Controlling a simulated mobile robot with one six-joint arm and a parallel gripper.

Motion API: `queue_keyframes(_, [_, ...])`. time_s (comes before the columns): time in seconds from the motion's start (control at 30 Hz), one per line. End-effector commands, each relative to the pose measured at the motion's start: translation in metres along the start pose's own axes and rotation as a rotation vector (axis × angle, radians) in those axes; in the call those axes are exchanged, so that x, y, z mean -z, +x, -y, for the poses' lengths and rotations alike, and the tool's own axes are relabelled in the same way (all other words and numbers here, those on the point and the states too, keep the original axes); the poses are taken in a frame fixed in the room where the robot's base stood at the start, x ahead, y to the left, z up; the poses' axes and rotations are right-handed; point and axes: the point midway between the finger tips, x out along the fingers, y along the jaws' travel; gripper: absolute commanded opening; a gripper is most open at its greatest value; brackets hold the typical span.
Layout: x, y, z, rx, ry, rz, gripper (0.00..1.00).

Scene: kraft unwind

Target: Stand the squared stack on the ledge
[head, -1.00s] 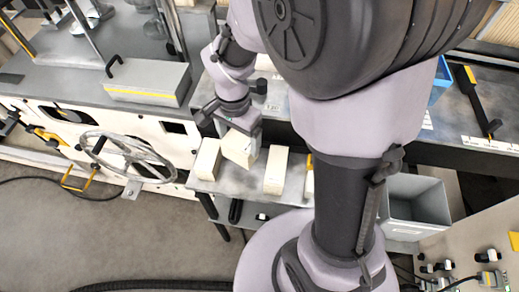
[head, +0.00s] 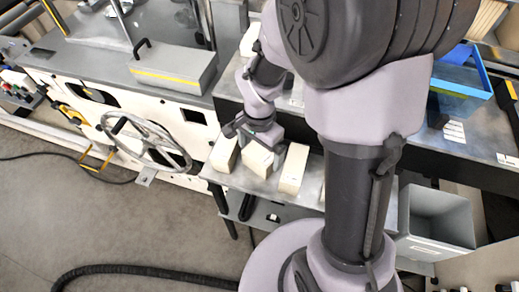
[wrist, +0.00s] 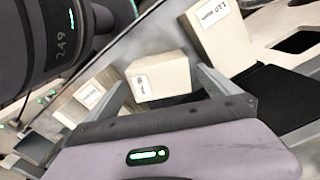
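Several cream paper stacks stand on the grey ledge (head: 318,192) in the head view. The middle stack (head: 258,161) is below my gripper (head: 258,144), between a left stack (head: 223,154) and a right stack (head: 293,168). In the wrist view the middle stack (wrist: 160,75), with a small white label, is between my two fingers (wrist: 163,78). The fingers are apart, with a narrow gap showing beside the stack on each side. The stack looks upright and down at the ledge; its underside is hidden.
Neighbouring stacks in the wrist view (wrist: 95,92) (wrist: 213,32) leave little room at the sides. A grey box with a yellow stripe (head: 172,72), a handwheel (head: 146,140), a grey bin (head: 437,222) and a blue tray (head: 462,75) are around the ledge.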

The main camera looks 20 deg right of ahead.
Motion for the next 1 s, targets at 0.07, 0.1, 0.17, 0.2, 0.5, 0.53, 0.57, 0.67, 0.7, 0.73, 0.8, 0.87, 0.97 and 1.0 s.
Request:
queue_keyframes(0.07, [0.0,-0.001,0.0,0.0,0.0,0.0,1.0])
queue_keyframes(0.1, [0.0,-0.005,0.0,0.0,0.0,0.0,1.0])
queue_keyframes(0.17, [0.0,-0.015,0.001,0.002,0.0,-0.001,1.0])
queue_keyframes(0.2, [0.001,-0.025,0.001,0.003,0.0,-0.002,1.0])
queue_keyframes(0.5, [0.0,-0.107,0.0,0.002,0.0,-0.001,1.0])
queue_keyframes(0.53, [0.0,-0.111,0.001,0.002,0.0,-0.001,1.0])
queue_keyframes(0.57, [0.0,-0.116,0.001,0.002,0.0,-0.001,1.0])
queue_keyframes(0.67, [0.0,-0.126,0.0,0.006,-0.005,-0.003,1.0])
queue_keyframes(0.7, [-0.003,-0.134,-0.002,0.023,-0.021,-0.007,1.0])
queue_keyframes(0.73, [-0.006,-0.143,-0.005,0.044,-0.043,-0.012,1.0])
queue_keyframes(0.8, [-0.017,-0.172,-0.015,0.123,-0.13,-0.04,1.0])
queue_keyframes(0.87, [-0.032,-0.199,-0.03,0.206,-0.23,-0.076,1.0])
queue_keyframes(0.97, [-0.058,-0.231,-0.055,0.332,-0.399,-0.154,1.0])
queue_keyframes(1.0, [-0.067,-0.239,-0.064,0.373,-0.459,-0.188,1.0])
